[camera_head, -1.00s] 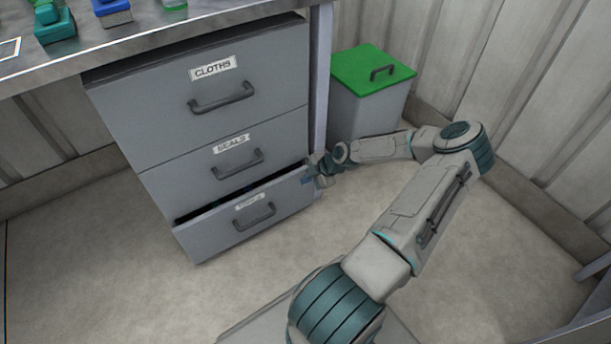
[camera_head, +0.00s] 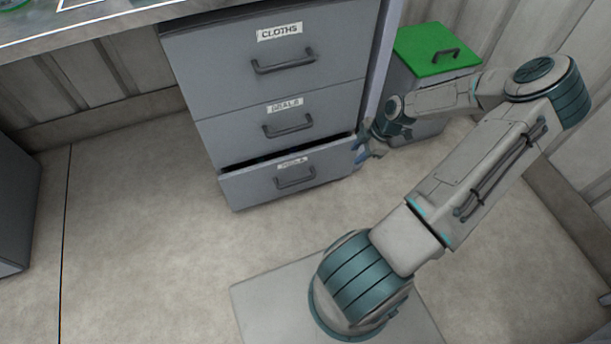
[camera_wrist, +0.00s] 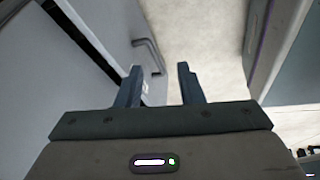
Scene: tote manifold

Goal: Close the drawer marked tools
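The bottom drawer (camera_head: 245,187) of the grey cabinet stands partly open, with a dark gap above its front. Its label (camera_head: 292,162) is too blurred to read surely, but seems to say tools. Its dark handle (camera_head: 295,178) is in the middle of the front. My gripper (camera_head: 358,151) is at the right end of this drawer, close to its front; I cannot tell whether it touches. In the wrist view my gripper (camera_wrist: 160,85) has its two fingers apart with nothing between them, and the drawer handle (camera_wrist: 148,53) shows beyond the left finger.
The cloths drawer (camera_head: 215,65) and the seals drawer (camera_head: 230,128) above are shut. A grey bin with a green lid (camera_head: 430,50) stands right of the cabinet, behind my arm. A worktop (camera_head: 110,12) lies over the cabinet. The floor (camera_head: 140,200) in front and left is clear.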

